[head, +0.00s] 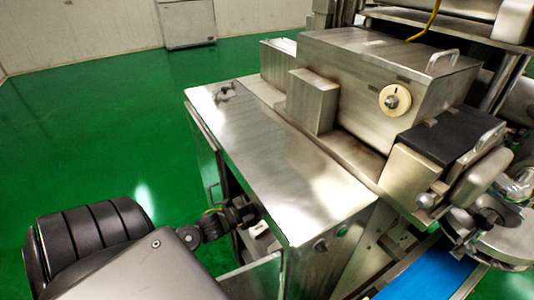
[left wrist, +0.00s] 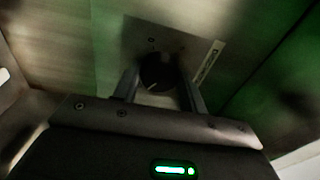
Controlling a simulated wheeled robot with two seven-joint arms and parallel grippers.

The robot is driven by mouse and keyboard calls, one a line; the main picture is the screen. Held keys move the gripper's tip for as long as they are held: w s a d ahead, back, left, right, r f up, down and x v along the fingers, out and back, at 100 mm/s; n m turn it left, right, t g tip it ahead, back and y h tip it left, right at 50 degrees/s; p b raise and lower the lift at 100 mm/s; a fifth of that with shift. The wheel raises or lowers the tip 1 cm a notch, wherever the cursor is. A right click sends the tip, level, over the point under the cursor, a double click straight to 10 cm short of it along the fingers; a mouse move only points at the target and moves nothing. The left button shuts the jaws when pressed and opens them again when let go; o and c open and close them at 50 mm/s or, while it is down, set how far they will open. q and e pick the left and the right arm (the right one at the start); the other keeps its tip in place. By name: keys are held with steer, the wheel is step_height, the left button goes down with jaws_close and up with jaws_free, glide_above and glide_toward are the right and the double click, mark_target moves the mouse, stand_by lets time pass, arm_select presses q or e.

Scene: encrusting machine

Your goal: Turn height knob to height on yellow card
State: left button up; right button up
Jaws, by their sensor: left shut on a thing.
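The height knob (left wrist: 158,72) is a dark round knob with a pale pointer mark, in the left wrist view. It sits on a metal plate with a printed label (left wrist: 207,62). My left gripper (left wrist: 160,82) has a finger on each side of the knob and is shut on it. The pointer mark slants toward the lower left. In the head view my left arm reaches to the side of the metal cabinet (head: 270,165), and my left gripper (head: 246,208) is partly hidden there. No yellow card is clearly visible. My right gripper is not in view.
A metal machine housing (head: 375,70) with a cream round dial (head: 395,100) stands on the cabinet. A blue conveyor belt (head: 430,272) runs at the lower right. An open cabinet door or panel is near my left arm. Green floor (head: 110,120) is clear at left.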

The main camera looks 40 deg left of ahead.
arm_select(q)
steer(key=o, duration=1)
steer(key=shift+b+v, duration=1.4)
steer(key=shift+v, duration=4)
